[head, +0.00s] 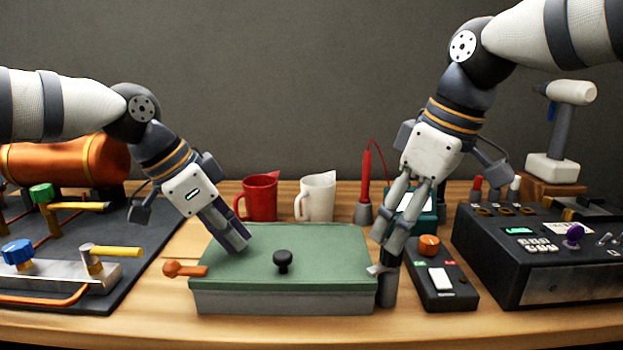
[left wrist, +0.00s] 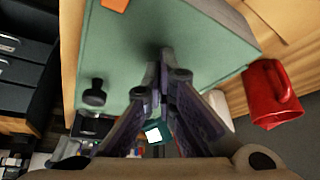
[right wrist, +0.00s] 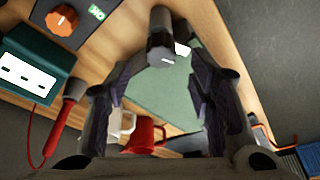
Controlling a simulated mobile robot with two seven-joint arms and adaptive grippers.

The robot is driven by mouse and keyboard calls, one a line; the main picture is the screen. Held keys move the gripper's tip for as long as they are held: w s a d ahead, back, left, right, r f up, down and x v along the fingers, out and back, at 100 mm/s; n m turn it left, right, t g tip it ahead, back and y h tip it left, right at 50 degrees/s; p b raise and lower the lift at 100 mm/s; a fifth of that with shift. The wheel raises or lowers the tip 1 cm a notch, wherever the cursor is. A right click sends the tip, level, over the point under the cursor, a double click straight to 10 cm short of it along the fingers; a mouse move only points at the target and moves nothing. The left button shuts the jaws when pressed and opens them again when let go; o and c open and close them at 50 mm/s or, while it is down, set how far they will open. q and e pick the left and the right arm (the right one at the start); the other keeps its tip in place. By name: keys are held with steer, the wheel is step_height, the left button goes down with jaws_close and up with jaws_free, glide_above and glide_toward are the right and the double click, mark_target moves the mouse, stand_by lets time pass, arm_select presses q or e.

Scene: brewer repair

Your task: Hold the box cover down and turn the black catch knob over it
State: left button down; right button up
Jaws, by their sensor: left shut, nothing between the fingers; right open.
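The green box cover (head: 330,244) lies flat on the grey box (head: 285,301), with a black knob (head: 283,261) in its middle. My left gripper (head: 245,247) is shut and empty, its tips at the cover's back left, seemingly touching it. The left wrist view shows those tips (left wrist: 166,62) over the cover (left wrist: 125,50). A black catch knob (head: 388,292) stands at the box's right side, with a pale tab near its top. My right gripper (head: 383,262) is open above it. In the right wrist view the catch knob (right wrist: 160,30) shows between the fingertips; contact cannot be told.
An orange lever (head: 185,270) sticks out at the box's left. A black control box (head: 440,288) with an orange dial stands close right of the catch knob. A red mug (head: 262,198), a white mug (head: 318,196) and a red-handled tool (head: 367,180) stand behind.

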steer(key=shift+w+n, duration=0.1)
steer(key=shift+n, duration=0.8)
steer(key=shift+f, duration=1.65)
steer(key=c, duration=1)
steer(key=m, duration=0.3)
steer(key=shift+m, duration=0.4)
steer(key=shift+c, duration=0.2)
steer(key=m, duration=0.1)
steer(key=m+h, duration=0.1)
steer(key=m, duration=0.1)
steer(key=shift+s+a+t, duration=0.15)
steer(key=shift+s+t, duration=0.05)
steer(key=shift+t, duration=0.2)
steer(key=o, duration=1)
steer(key=shift+o, duration=0.2)
